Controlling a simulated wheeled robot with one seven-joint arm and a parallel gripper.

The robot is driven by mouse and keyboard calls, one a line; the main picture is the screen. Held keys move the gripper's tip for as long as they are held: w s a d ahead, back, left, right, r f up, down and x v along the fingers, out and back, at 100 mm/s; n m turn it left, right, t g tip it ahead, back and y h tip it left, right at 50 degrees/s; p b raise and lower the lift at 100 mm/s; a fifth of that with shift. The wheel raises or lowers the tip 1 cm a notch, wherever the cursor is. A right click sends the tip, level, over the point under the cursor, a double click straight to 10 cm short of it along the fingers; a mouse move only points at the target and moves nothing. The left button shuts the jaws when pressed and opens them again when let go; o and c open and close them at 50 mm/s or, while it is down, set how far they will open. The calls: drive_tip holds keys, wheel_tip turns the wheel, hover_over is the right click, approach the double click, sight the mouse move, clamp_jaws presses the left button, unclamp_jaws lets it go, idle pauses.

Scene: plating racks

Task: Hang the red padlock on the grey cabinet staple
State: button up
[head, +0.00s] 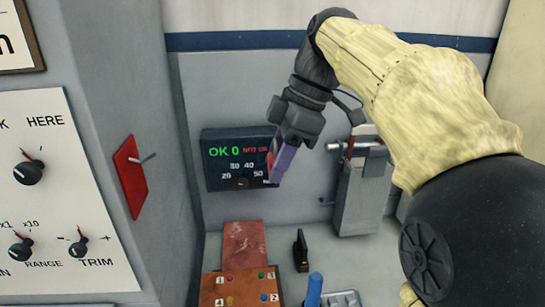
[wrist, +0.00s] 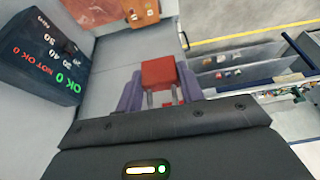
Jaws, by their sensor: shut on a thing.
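The red padlock (wrist: 158,72) shows between my two purple fingers in the wrist view, its red body away from the palm and two silver shackle legs toward it. In the head view only a thin red strip of it (head: 270,161) shows beside the finger. My gripper (head: 283,162) is shut on it, raised in front of the dark display box (head: 222,163). In the wrist view, my gripper (wrist: 159,92) has a finger on each side of the padlock. A grey cabinet-like box (head: 362,195) stands right of my gripper, with a small pin at its left side. I cannot tell whether this pin is the staple.
A red plate with a metal peg (head: 131,176) is on the grey side wall at left. Below are a rust-coloured plate (head: 244,243), an orange board with coloured dots (head: 240,286), a black clip (head: 301,251) and a blue handle (head: 314,290).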

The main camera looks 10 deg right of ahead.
drive_tip(key=shift+d, duration=0.2)
idle(0.3)
drive_tip(key=shift+s+d+p, duration=0.2)
drive_tip(key=shift+d+p, duration=0.1)
drive_tip(key=shift+d, duration=1.6)
